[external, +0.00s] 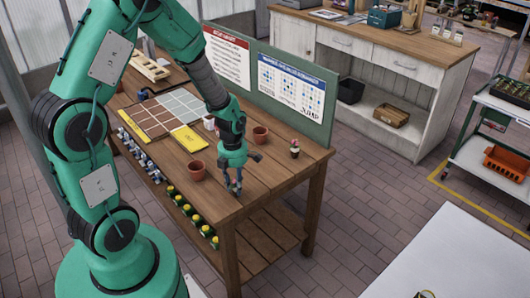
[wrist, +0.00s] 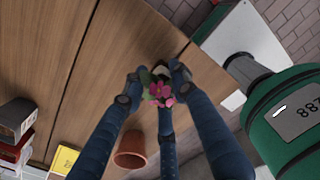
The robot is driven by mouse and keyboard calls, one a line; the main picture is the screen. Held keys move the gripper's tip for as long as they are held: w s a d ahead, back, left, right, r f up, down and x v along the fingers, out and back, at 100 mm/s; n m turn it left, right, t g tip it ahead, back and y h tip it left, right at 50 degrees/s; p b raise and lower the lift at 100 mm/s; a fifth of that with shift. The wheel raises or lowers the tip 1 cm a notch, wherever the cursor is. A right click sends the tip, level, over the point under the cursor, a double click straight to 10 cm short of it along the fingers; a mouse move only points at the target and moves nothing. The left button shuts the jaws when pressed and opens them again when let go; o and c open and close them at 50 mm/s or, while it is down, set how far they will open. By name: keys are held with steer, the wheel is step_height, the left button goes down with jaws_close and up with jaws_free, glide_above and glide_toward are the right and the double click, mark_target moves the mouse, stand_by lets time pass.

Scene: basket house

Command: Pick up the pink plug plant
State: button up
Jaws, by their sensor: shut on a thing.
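The pink plug plant (wrist: 160,92) has pink flowers and green leaves and shows between my finger ends in the wrist view. My gripper (wrist: 155,78) is shut on it, with dark blue fingers around it. In the external view my gripper (external: 236,186) points down at the front right part of the wooden table (external: 270,180). The plant is mostly hidden by the fingers there, and I cannot tell whether it touches the tabletop.
A terracotta pot (external: 197,171) stands just left of my gripper and another pot (external: 260,134) stands behind it. A small plant with a reddish top (external: 295,148) stands to the right. Several yellow-capped bottles (external: 188,210) line the front. A green board (external: 247,62) edges the back.

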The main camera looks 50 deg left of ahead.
steer(key=shift+o, duration=0.2)
steer(key=shift+r, duration=0.75)
step_height(320, 180, up, 2)
steer(key=shift+r+p, duration=0.2)
steer(key=shift+p, duration=0.5)
steer(key=s+d+p, duration=0.1)
steer(key=s, duration=0.7)
steer(key=s+d+p, duration=0.1)
steer(key=s+d, duration=0.1)
steer(key=s, duration=0.5)
steer(key=shift+s+d+r, duration=0.3)
steer(key=shift+s+r, duration=0.05)
steer(key=shift+r, duration=0.05)
